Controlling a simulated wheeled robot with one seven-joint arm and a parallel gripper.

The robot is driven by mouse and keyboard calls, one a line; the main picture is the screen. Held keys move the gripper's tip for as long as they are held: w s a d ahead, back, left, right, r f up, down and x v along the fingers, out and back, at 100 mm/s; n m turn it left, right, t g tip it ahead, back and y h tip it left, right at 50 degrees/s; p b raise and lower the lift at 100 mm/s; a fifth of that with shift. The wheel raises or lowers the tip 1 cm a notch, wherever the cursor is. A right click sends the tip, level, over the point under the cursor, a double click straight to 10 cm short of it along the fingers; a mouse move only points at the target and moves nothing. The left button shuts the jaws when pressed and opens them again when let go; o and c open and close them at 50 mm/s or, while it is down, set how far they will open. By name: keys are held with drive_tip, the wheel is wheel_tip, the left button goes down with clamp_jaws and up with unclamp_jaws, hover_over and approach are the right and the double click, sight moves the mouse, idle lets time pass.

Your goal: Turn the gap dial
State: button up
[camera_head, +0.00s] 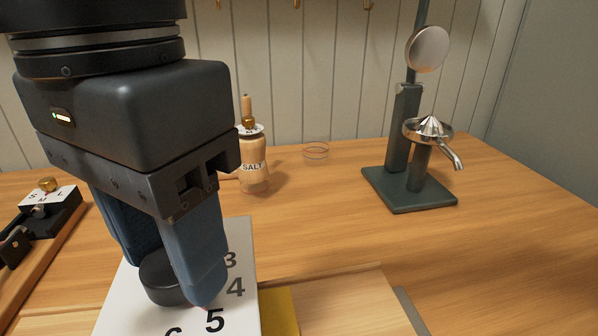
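The gap dial is a dark round knob (162,283) on a white plate (240,252) printed with the numbers 3, 4, 5 and, partly cut off at the bottom edge, 6. A small red mark shows near the 5. My gripper (168,270) points down over the plate with its blue fingers at the knob. One finger is in front of the knob on the right and the other is behind it on the left. Part of the knob is hidden by the near finger. Whether the fingers touch the knob is not clear.
A green press stand (410,190) with a metal juicer cone stands at the back right. A small device marked S, M, L (45,205) is at left.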

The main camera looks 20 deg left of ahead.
drive_tip(key=c, duration=0.6)
drive_tip(key=shift+m, duration=0.3)
drive_tip(key=m+b, duration=0.2)
drive_tip(key=m, duration=0.1)
drive_tip(key=shift+f, duration=0.1)
drive_tip(key=shift+m+b, duration=0.85)
drive_tip(key=shift+m, duration=1.25)
drive_tip(key=o, duration=1)
drive_tip(key=shift+o, duration=0.2)
drive_tip(key=shift+r, duration=0.25)
